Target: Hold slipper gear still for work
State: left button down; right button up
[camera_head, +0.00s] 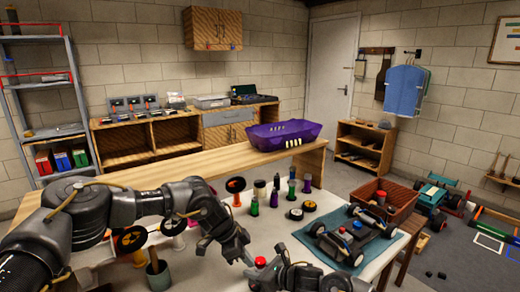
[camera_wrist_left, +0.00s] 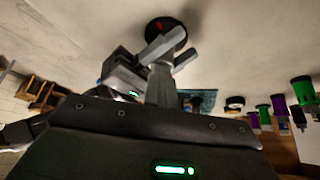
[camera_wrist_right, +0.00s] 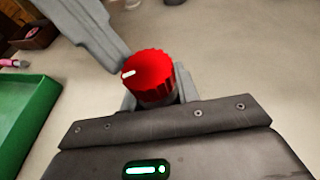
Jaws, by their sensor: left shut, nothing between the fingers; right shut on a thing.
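My right gripper (camera_head: 266,272) is shut on a ribbed red knob (camera_head: 260,262) with a grey lower part, low at the table's front. The knob (camera_wrist_right: 150,75) shows clearly between its fingers in the right wrist view. My left gripper (camera_head: 246,257) is shut and empty, its tips close beside the knob; I cannot tell whether they touch. In the left wrist view, a dark disc with a red centre (camera_wrist_left: 166,34) shows just beyond the grey fingers. It may be the slipper gear, but its link to the knob is unclear. No other part is clearly the slipper gear.
A car chassis (camera_head: 352,236) sits on a blue mat (camera_head: 303,236) at the right. A brown crate (camera_head: 403,205) stands behind it. Several bottles (camera_head: 273,198) and wheels (camera_head: 309,206) are mid-table. A cup with tools (camera_head: 157,276) is front left. A green tray (camera_wrist_right: 25,110) lies left in the right wrist view.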

pick_arm(q)
jog(key=shift+w+d, duration=0.1)
jog(key=shift+w, duration=0.4)
pick_arm(e)
jog(key=shift+s+a, duration=0.1)
jog(key=shift+a, duration=0.1)
pick_arm(q)
jog(key=shift+a, duration=0.2)
notch_tip(320, 180, up, 6)
jog(key=shift+a, duration=0.3)
pick_arm(e)
jog(key=shift+d, duration=0.15)
jog(key=o, duration=1.1)
jog(key=v, duration=1.2)
